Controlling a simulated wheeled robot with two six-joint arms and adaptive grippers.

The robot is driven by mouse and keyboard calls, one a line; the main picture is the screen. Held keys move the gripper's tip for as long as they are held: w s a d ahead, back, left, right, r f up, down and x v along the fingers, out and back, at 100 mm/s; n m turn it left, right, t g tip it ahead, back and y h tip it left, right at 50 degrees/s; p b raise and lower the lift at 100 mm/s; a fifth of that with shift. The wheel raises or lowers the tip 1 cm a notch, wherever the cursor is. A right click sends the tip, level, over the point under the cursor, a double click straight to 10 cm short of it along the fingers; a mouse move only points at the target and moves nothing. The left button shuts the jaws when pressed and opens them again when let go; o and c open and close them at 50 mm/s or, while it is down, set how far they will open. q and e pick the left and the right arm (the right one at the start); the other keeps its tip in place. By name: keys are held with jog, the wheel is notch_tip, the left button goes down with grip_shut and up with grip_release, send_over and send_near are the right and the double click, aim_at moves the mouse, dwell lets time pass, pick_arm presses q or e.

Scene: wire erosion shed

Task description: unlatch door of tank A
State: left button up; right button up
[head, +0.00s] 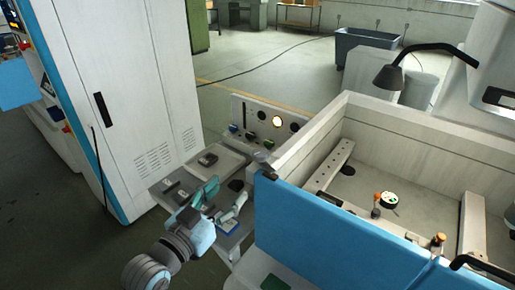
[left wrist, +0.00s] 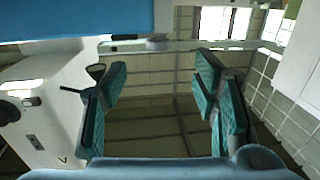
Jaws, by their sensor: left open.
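The tank (head: 400,128) stands at the right with pale walls and an open top. Its blue door (head: 340,232) faces me, and a small dark piece, possibly the latch, (head: 269,174) sits at the door's top left corner. My left gripper (head: 226,192) is open and empty, left of that corner and apart from the door. In the left wrist view, nothing is between its teal-padded fingers (left wrist: 160,78). A blue panel (left wrist: 80,18) fills the top left there, with a dark piece (left wrist: 124,37) at its edge. My right gripper is out of view.
A grey cart (head: 170,185) with small items is behind my left gripper. A panel with a lit lamp (head: 277,121) stands beyond it. A tall white cabinet (head: 125,90) is at the left. A black lamp (head: 390,76) overhangs the tank. Open floor lies behind.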

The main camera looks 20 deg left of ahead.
aim_at(256, 158)
pick_arm(q)
jog(key=x, duration=0.4)
jog(key=r+x, duration=0.1)
jog(key=x, duration=0.9)
jog(key=shift+d+r+p, duration=0.2)
jog(key=shift+r+p, duration=0.15)
jog(key=shift+r, duration=0.05)
jog(key=shift+f, duration=0.1)
jog(key=c, duration=1.2)
